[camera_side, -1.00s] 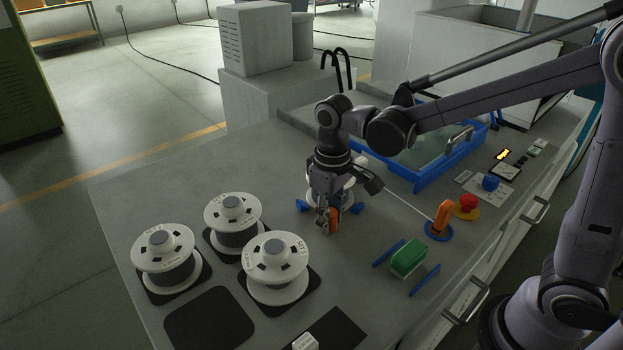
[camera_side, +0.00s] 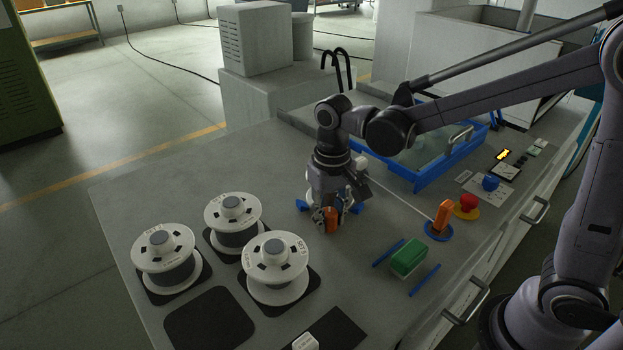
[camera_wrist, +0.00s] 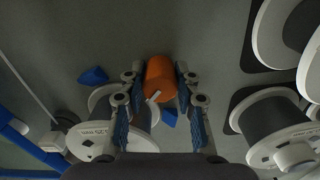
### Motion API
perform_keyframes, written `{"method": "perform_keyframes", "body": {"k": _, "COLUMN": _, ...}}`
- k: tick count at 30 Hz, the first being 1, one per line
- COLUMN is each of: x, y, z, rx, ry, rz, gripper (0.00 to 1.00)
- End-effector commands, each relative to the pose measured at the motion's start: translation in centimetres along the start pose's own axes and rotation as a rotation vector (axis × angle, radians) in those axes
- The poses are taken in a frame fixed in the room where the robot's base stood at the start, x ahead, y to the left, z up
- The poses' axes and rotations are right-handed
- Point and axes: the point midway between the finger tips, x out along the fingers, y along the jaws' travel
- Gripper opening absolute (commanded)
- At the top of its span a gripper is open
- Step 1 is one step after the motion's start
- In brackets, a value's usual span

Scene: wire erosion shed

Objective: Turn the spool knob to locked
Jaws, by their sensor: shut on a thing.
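The spool knob is an orange, rounded piece (camera_side: 331,224) low at the front of a white spool. In the wrist view the orange knob (camera_wrist: 160,72) sits between the two pads of my gripper (camera_wrist: 160,98), which is shut on it. A small pale mark shows at its lower end. The white spool (camera_wrist: 92,140) lies behind the fingers and is partly hidden. In the side view my gripper (camera_side: 327,219) points down and hides most of that spool. I cannot read any locked marking for the knob.
Blue wedges (camera_wrist: 93,75) flank the spool. Three white spools (camera_side: 276,268) stand on dark pads at the left, beside an empty pad (camera_side: 209,319). An orange lever (camera_side: 443,215), red button (camera_side: 468,202), green block (camera_side: 408,257) and blue tray (camera_side: 424,180) lie to the right.

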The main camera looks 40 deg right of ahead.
Motion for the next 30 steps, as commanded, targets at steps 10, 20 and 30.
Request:
{"method": "perform_keyframes", "body": {"k": 10, "x": 0.0, "y": -0.1, "z": -0.2, "rx": -0.001, "ry": 0.007, "rz": -0.003, "gripper": 0.41}}
{"method": "perform_keyframes", "body": {"k": 20, "x": -0.8, "y": 0.0, "z": -0.1, "rx": -0.001, "ry": 0.004, "rz": -0.001, "gripper": 0.41}}
{"method": "perform_keyframes", "body": {"k": 30, "x": -6.0, "y": 0.0, "z": -0.1, "rx": -0.001, "ry": 0.005, "rz": -0.001, "gripper": 0.41}}
